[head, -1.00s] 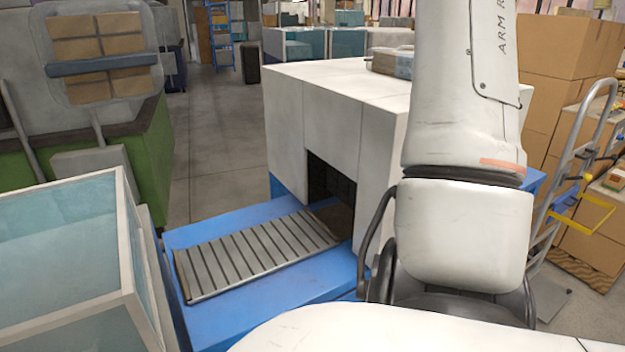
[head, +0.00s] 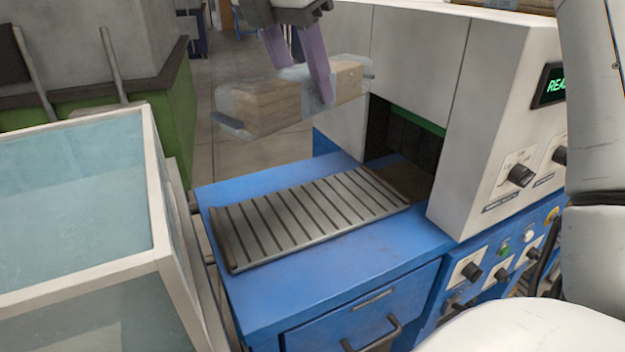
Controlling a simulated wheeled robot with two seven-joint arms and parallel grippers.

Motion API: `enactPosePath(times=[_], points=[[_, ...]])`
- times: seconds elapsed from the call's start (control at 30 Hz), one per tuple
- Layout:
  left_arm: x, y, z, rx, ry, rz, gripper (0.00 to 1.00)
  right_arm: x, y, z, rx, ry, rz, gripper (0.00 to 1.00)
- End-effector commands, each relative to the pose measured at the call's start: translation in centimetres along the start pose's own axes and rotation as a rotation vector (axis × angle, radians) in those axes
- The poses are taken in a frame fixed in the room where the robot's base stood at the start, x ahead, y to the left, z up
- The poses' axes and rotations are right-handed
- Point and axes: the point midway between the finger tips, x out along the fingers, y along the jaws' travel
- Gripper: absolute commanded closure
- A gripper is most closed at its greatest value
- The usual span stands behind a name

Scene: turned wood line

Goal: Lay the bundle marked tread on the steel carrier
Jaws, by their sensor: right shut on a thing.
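A wrapped bundle of pale wood pieces (head: 285,100) hangs in the air at upper middle, in clear film with a grey-blue end. No marking on it can be read from here. My right gripper (head: 318,78) is shut on the bundle from above, with its purple fingers on the bundle's sides. The slatted steel carrier (head: 310,217) lies bare on the blue bench top below the bundle, in front of the machine's opening. The bundle is clear of the carrier, above and behind its left part. My left gripper is not in view.
The white machine (head: 415,60) has a dark opening (head: 405,135) at the carrier's right end. Its panel with knobs (head: 520,175) and a green lit display stands at right. A glass-sided box (head: 160,200) stands at left, close to the blue bench (head: 270,305).

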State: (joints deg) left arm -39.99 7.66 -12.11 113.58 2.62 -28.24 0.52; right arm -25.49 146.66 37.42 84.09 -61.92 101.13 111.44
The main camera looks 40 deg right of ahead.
Motion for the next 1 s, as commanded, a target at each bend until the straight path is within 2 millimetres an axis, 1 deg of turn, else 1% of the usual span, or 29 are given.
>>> enactPosePath(times=[0.03, 0.1, 0.2, 0.37, 0.5, 0.6, 0.77, 0.9, 1.0], points=[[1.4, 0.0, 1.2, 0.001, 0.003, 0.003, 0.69, 3.7, 0.6, -0.8, 0.071, 0.0, -0.032, 0.9], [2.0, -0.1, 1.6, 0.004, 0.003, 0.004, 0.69, 6.6, 1.1, -1.1, 0.158, -0.001, -0.067, 0.9], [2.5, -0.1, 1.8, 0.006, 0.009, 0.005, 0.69, 9.5, 1.5, -1.4, 0.252, 0.0, -0.101, 0.9], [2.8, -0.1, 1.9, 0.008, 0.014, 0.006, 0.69, 12.0, 1.7, -1.7, 0.323, 0.0, -0.129, 0.9], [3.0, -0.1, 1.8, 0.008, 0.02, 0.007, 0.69, 14.3, 1.7, -2.6, 0.333, -0.001, -0.134, 0.9], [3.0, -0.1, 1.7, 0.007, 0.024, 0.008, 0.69, 15.6, 1.8, -3.1, 0.333, -0.001, -0.133, 0.9], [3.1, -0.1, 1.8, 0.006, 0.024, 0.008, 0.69, 16.9, 1.8, -3.7, 0.331, 0.0, -0.133, 0.9], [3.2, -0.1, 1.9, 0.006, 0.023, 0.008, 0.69, 19.1, 1.7, -4.6, 0.331, 0.001, -0.134, 0.9], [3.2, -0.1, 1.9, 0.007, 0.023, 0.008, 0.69, 20.4, 1.7, -5.1, 0.331, 0.001, -0.133, 0.9]])
